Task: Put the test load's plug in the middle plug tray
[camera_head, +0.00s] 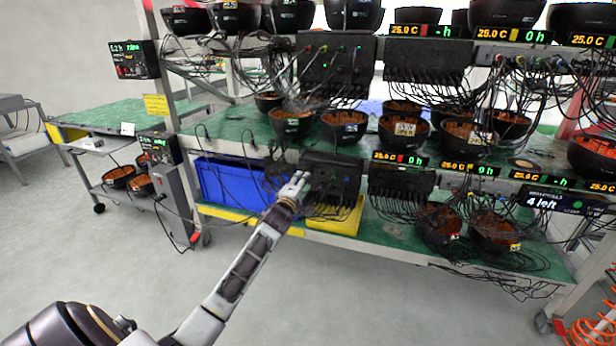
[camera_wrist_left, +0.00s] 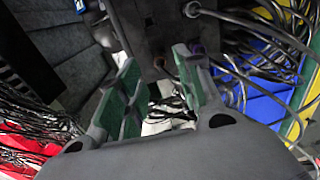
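My left gripper (camera_head: 298,182) reaches up to the dark socket panel (camera_head: 334,178) on the rack's lower level. In the left wrist view, its two fingers with green pads (camera_wrist_left: 160,92) stand apart. Dark panel surface (camera_wrist_left: 150,28) lies just beyond the fingertips. A round black plug end with a cable (camera_wrist_left: 192,9) is above the right finger, outside the gap. Nothing is clearly held; thin dark cables and a pale patch show through the gap. I cannot tell which plug is the test load's, nor which container is the middle plug tray. My right gripper is in neither view.
A blue bin (camera_head: 212,180) stands left of the gripper, and a yellow tray (camera_head: 346,222) lies below the panel. Black cables hang densely around the rack. Black bowls (camera_head: 438,222) sit on the lower shelf to the right. The floor in front (camera_head: 400,300) is clear.

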